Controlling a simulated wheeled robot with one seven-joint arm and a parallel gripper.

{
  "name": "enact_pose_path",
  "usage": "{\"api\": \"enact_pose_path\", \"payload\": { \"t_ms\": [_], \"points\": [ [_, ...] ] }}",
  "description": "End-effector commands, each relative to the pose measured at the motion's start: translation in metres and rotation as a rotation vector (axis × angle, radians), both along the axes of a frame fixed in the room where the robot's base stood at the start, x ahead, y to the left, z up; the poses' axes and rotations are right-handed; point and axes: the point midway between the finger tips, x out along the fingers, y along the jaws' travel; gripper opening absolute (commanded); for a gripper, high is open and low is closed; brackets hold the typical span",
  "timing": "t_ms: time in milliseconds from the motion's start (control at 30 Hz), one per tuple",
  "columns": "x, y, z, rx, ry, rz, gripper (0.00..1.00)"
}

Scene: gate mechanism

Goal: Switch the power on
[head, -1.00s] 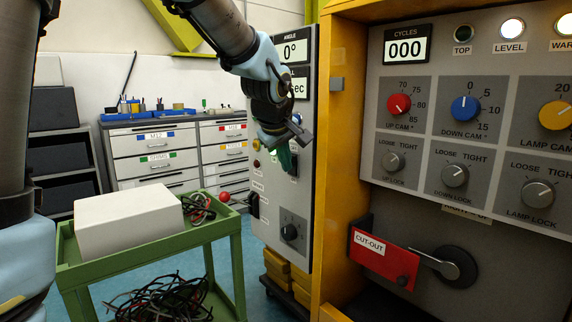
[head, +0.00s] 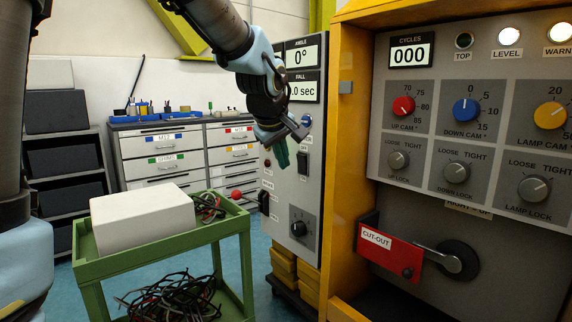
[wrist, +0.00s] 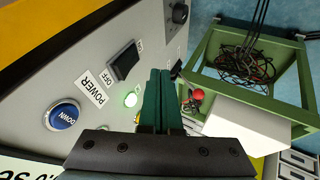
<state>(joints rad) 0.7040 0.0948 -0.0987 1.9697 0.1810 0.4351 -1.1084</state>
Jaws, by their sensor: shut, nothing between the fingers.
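The power switch is a black rocker on the grey control panel, beside the POWER label. It shows in the wrist view (wrist: 124,62) with an OFF marking near it, and in the head view (head: 302,163). Which way the rocker is tipped, I cannot tell. My gripper (head: 281,154) has green fingers, which are together and empty. In the head view they point down, just left of the switch. In the wrist view the fingertips (wrist: 160,74) are to the right of the switch, apart from it in the picture; the depth gap is unclear.
A lit green lamp (wrist: 130,99) and a blue DOWN button (wrist: 62,115) are near the switch. A black dial (head: 298,228) is below. A green cart (head: 160,245) with a white box stands left. The yellow cabinet (head: 343,150) with the red CUT-OUT plate (head: 375,250) stands right.

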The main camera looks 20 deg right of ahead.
Motion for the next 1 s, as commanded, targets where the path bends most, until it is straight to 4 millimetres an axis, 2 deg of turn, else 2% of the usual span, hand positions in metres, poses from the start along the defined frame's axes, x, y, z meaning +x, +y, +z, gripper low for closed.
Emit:
{"api": "enact_pose_path", "payload": {
  "t_ms": [500, 1000],
  "points": [
    [-0.036, 0.036, 0.053, -0.001, -0.002, 0.001, 0.0],
    [-0.041, 0.04, 0.058, 0.002, 0.001, 0.0, 0.0]
  ]
}}
